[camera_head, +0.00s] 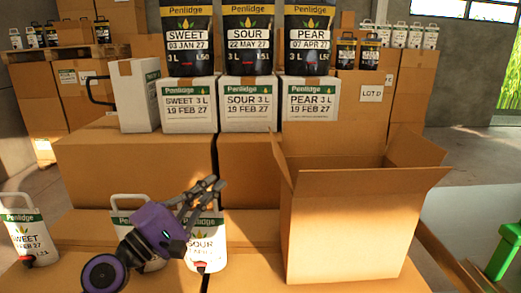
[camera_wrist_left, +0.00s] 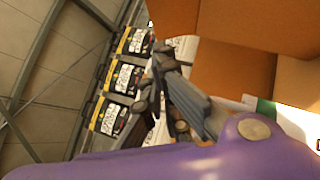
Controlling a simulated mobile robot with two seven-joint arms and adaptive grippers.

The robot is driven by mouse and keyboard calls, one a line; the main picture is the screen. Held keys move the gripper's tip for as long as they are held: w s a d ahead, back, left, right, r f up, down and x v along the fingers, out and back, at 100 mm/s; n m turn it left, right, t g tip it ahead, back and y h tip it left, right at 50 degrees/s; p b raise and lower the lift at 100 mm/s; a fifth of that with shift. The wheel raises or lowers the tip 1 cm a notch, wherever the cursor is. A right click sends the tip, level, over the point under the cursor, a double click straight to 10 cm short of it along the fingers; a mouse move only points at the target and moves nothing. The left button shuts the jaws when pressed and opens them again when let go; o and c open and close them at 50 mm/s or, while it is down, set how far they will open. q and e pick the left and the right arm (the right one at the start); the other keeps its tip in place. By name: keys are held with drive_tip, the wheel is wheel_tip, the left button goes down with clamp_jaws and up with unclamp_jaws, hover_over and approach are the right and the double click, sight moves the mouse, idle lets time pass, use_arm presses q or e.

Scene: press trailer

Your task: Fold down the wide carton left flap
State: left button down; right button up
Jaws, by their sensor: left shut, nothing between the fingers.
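The wide carton (camera_head: 345,230) stands open-topped on the cardboard surface at the right of the head view. Its left flap (camera_head: 281,160) stands up, seen nearly edge-on. Its front flap (camera_head: 375,181) sticks outward and its right flap (camera_head: 415,150) is raised. The inside bottom is hidden. My left gripper (camera_head: 212,186) is shut and empty, left of the carton and apart from it, in front of the larger brown boxes. In the left wrist view, its fingers (camera_wrist_left: 150,80) show beside brown cardboard (camera_wrist_left: 232,70); which box this is I cannot tell. My right gripper is not in view.
White Penlidge pouches (camera_head: 206,243) stand below and left of my left gripper. White cartons (camera_head: 250,105) and black pouches (camera_head: 248,40) are stacked behind on large brown boxes (camera_head: 135,165). A green frame (camera_head: 490,225) is at the right.

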sight(280, 157)
use_arm(q)
drive_tip(key=s+d+r+p+x, duration=0.1)
drive_tip(key=p+x, duration=0.3)
drive_tip(key=x, duration=0.8)
drive_tip(key=shift+s+d, duration=0.4)
drive_tip(key=shift+d, duration=0.1)
drive_tip(key=shift+r, duration=0.2)
